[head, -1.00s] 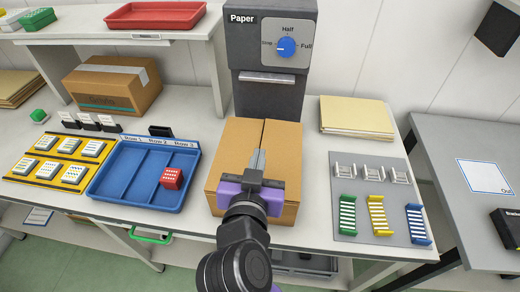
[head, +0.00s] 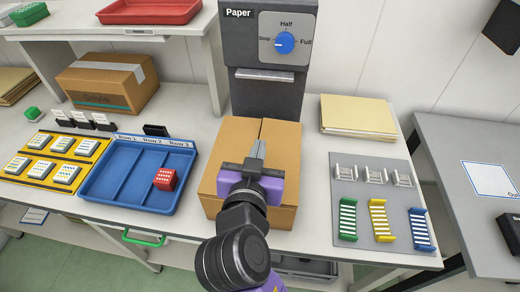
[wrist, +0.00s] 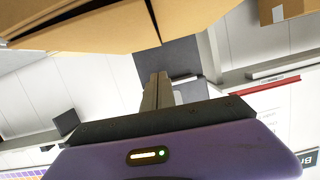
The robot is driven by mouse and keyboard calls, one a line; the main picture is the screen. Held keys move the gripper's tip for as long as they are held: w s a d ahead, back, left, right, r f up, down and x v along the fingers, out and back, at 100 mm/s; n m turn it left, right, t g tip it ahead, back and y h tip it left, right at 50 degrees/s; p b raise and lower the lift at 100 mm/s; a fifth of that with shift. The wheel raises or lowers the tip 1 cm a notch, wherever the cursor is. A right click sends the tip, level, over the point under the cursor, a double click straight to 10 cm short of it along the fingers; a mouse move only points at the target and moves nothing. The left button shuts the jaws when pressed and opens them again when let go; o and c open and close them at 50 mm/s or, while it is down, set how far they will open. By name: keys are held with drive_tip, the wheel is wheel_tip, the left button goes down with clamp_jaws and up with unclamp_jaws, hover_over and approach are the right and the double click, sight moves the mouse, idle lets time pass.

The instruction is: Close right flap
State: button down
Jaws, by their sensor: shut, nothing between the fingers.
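The cardboard box (head: 285,160) stands on the table in front of the grey paper dispenser. Its two top flaps appear to lie nearly flat, with a seam running away from me between them; the right flap (head: 281,140) shows to the right of the seam. My gripper (head: 258,150) is shut and empty over the middle of the box top, close to the seam, hiding part of the left and near side. In the wrist view my shut fingers (wrist: 156,93) show just beyond the box's cardboard (wrist: 100,30), which has a dark gap at its edge. I cannot tell whether they touch it.
The paper dispenser (head: 268,85) rises right behind the box. A blue tray (head: 120,185) holding a red block (head: 165,179) is to the left. A grey mat (head: 358,220) with racks and a folder stack (head: 357,116) are to the right.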

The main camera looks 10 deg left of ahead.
sight(278, 156)
drive_tip(key=x, duration=0.3)
drive_tip(key=shift+w+p, duration=0.25)
drive_tip(key=shift+p, duration=0.05)
wheel_tip(278, 156, down, 3)
drive_tip(key=shift+r, duration=0.15)
drive_tip(key=shift+f, duration=0.75)
